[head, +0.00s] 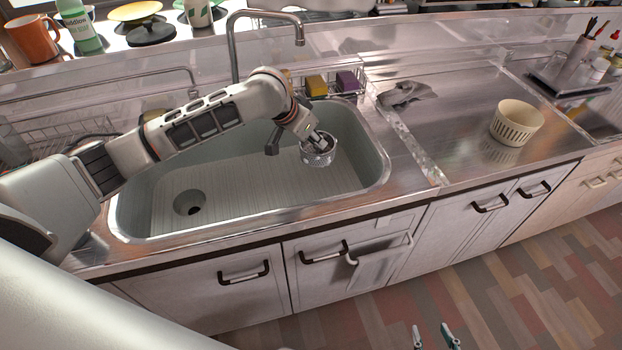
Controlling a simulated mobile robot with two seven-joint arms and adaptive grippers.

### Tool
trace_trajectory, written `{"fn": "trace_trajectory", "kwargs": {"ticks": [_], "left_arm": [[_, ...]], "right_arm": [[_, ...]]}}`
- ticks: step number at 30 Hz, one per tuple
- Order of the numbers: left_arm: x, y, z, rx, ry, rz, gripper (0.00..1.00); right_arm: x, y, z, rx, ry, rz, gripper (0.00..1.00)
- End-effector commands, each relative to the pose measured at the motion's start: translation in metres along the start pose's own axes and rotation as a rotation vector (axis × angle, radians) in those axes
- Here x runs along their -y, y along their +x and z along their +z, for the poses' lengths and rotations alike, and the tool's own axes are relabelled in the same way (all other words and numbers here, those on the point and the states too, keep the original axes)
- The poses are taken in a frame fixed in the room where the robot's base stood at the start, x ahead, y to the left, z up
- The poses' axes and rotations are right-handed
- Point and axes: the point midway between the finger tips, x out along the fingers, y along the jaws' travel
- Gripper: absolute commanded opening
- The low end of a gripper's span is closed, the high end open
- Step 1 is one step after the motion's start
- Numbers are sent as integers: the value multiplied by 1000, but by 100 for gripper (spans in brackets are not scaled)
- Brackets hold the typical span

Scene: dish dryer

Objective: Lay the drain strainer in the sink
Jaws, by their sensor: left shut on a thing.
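The drain strainer (317,157) is a small round perforated metal basket. My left gripper (322,144) is shut on it, at the right part of the sink. The sink (365,150) is a wide pale basin with a ribbed floor and a dark round drain hole (188,202) at its left. The strainer is well to the right of the drain hole. I cannot tell whether it touches the sink floor. My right gripper (433,337) shows only its two fingertips at the bottom edge, apart and empty, over the floor in front of the cabinets.
A faucet (233,45) rises behind the sink. A wire rack (335,88) with a yellow and a purple sponge stands at the back rim. A grey cloth (405,94) and a cream slotted basket (517,122) lie on the right counter. The sink's front left is clear.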

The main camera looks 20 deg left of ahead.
Motion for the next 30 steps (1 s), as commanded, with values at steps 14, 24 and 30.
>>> {"fn": "trace_trajectory", "kwargs": {"ticks": [14,24,30], "left_arm": [[1,76,51,2,0,-1,0],[0,108,74,5,-2,2,0],[1,125,84,2,0,0,0]], "right_arm": [[-6,12,13,-1,-25,14,40],[-8,20,23,5,-37,19,40],[-10,22,25,4,-46,23,40]]}}
